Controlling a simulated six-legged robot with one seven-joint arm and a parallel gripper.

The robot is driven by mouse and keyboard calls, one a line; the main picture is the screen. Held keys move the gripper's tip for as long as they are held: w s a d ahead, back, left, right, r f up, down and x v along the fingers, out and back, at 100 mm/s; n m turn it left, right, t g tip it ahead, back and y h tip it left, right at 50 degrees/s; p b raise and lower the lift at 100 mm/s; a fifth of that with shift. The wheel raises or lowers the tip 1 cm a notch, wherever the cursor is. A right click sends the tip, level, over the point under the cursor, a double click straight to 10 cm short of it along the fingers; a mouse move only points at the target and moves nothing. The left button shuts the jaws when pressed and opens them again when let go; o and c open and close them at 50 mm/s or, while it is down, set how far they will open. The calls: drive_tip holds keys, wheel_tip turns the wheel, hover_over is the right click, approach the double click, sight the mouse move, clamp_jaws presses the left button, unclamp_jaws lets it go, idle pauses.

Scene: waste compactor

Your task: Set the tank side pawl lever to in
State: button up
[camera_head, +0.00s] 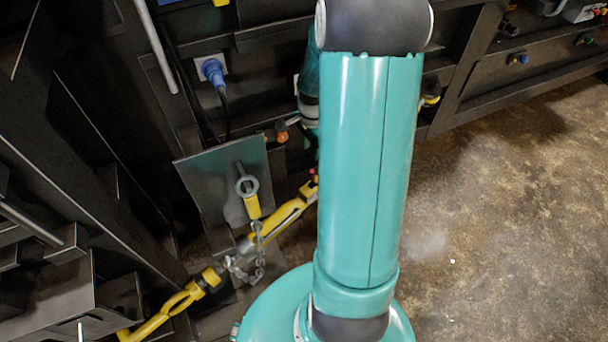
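A yellow ratchet turnbuckle (278,217) runs diagonally from the lower left up toward my arm. Its middle has grey metal parts and a hanging chain (258,250). A yellow-handled piece with a grey ring (248,190) stands in front of a dark metal plate. A small red tip (314,173) shows at the turnbuckle's upper end, beside my arm. I cannot tell which small part is the tank side pawl lever, or how it is set. My teal arm covers the centre, and part of a farther link shows behind its left edge. My gripper is not visible.
The dark plate (205,185) stands behind the turnbuckle. A blue plug (213,72) with a cable and an orange knob (281,136) are on the black machine frame. Black beams crowd the left. Brown concrete floor (500,220) at the right is open.

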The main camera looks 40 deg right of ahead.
sight(312, 170)
wheel_tip(312, 170, down, 14)
drive_tip(key=shift+s+d+r, duration=0.1)
drive_tip(key=shift+r, duration=0.1)
idle(0.4)
clamp_jaws()
